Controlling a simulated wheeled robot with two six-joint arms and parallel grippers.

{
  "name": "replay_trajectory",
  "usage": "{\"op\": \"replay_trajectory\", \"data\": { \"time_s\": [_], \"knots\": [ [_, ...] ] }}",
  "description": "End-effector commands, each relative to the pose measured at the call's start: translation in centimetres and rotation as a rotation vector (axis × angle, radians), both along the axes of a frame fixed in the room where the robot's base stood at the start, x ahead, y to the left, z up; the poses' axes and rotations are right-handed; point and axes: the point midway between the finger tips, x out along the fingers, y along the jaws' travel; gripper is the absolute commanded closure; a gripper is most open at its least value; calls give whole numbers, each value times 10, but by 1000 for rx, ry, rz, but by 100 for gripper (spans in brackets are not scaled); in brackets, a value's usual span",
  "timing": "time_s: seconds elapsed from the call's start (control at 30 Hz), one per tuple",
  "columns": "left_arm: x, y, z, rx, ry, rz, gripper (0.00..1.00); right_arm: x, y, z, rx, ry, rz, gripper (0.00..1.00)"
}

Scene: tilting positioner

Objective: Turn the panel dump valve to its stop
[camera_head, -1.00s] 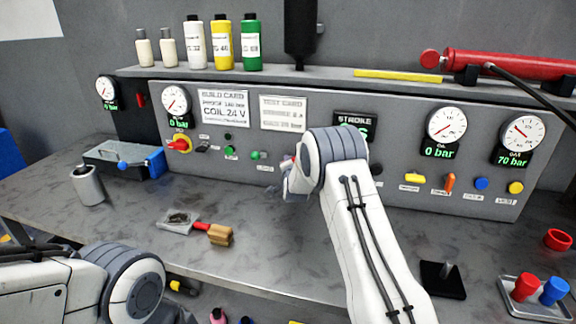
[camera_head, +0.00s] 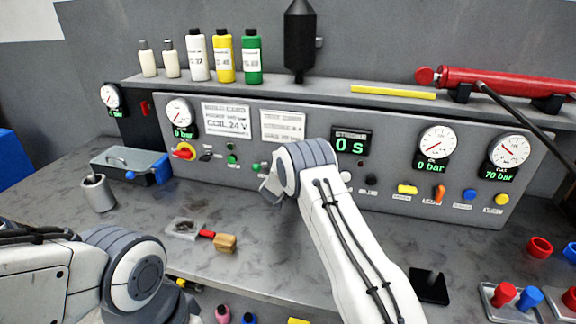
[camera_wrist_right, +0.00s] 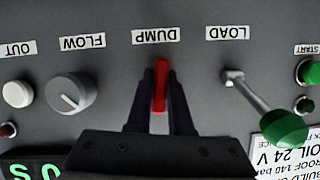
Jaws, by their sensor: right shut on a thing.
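The red dump valve handle (camera_wrist_right: 161,82) stands below the upside-down DUMP label in the right wrist view, lying in line with the two dark fingers. My right gripper (camera_wrist_right: 160,102) is shut on it, one finger on each side. In the head view my right gripper (camera_head: 268,187) is at the lower middle of the grey panel (camera_head: 310,190), and the handle is hidden there behind the wrist. My left arm shows at the lower left, but its gripper is not visible.
The LOAD lever (camera_wrist_right: 262,105) with its green knob and the FLOW knob (camera_wrist_right: 70,93) flank the handle. The oil gauge (camera_head: 436,147) reads 0 bar.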

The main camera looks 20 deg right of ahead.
Motion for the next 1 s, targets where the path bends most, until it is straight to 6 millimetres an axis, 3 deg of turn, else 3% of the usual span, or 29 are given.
{"op": "replay_trajectory", "data": {
  "time_s": [0.03,0.3,0.87,0.9,0.97,1.0],
  "knots": [
    [0,0,8,0,0,0,15,0,2,4,-24,16,2,100],
    [0,0,20,0,0,1,15,1,1,2,-112,73,3,100],
    [0,0,22,0,0,1,15,1,1,1,-143,90,3,100],
    [0,0,22,0,0,1,15,1,1,1,-143,90,3,77],
    [0,0,22,0,0,1,15,1,1,1,-143,90,3,54],
    [0,0,22,0,0,1,15,1,1,1,-143,90,3,51]
  ]
}}
